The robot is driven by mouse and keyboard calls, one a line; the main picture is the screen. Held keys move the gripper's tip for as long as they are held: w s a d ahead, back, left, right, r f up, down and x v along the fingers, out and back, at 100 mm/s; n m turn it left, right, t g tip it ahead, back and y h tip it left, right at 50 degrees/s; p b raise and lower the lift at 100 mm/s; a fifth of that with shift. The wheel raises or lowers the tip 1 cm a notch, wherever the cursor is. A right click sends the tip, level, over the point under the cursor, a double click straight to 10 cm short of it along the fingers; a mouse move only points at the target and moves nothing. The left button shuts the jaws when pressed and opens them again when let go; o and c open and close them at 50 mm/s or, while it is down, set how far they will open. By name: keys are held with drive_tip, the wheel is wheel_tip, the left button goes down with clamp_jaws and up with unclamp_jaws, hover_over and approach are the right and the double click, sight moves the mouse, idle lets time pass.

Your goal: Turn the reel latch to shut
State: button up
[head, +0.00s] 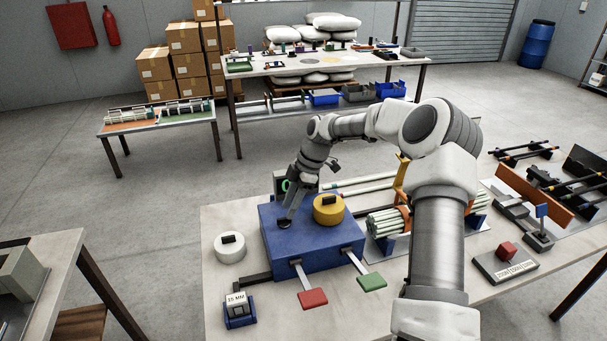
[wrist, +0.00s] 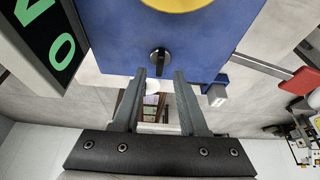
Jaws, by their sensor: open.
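A blue box (head: 325,262) stands on the table and carries a yellow reel (head: 328,209) with a black block on top. A black turning knob (head: 284,223), which looks like the reel latch, sits on the box left of the reel. In the wrist view the knob (wrist: 159,62) shows a pale mark and its bar runs roughly up and down the picture. My gripper (wrist: 160,73) is open and empty, its fingertips framing the knob from just below in that view. In the head view my gripper (head: 289,208) is directly over the knob; I cannot tell whether it touches.
A dark panel with green characters (wrist: 50,40) stands close beside the box. A white reel (head: 230,248) lies left of the box. A red paddle (head: 312,299) and a green paddle (head: 372,282) stick out in front. A bundle of pale rods (head: 388,220) lies to the right.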

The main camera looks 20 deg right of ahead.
drive_tip(key=v, duration=1.4)
drive_tip(key=shift+r, duration=0.1)
